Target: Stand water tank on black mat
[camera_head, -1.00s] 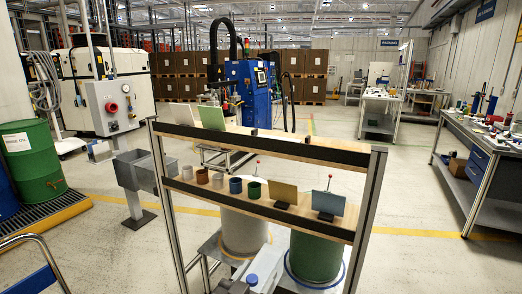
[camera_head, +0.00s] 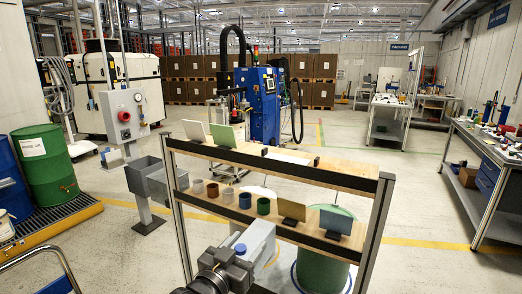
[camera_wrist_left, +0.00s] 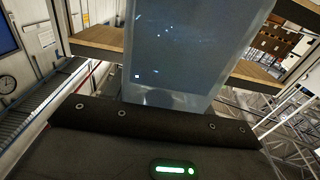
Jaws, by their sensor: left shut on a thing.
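The water tank is a pale grey, see-through box (camera_head: 262,238) low in the middle of the head view, in front of the shelf unit. It also fills the upper middle of the left wrist view (camera_wrist_left: 185,50). A blue round part (camera_head: 240,248) shows at its near side. My left gripper (camera_head: 228,265), dark and partly cut off below, is shut on the tank and holds it in the air. In the left wrist view its dark edge (camera_wrist_left: 165,118) lies across the tank's near end. I cannot make out a black mat. My right gripper is out of view.
The two-level shelf unit (camera_head: 275,165) stands close ahead, with cups and small panels on its boards. A green drum (camera_head: 322,268) stands behind its right part. Grey bins (camera_head: 158,180) are left of it, a workbench (camera_head: 490,150) far right. Floor on the right is clear.

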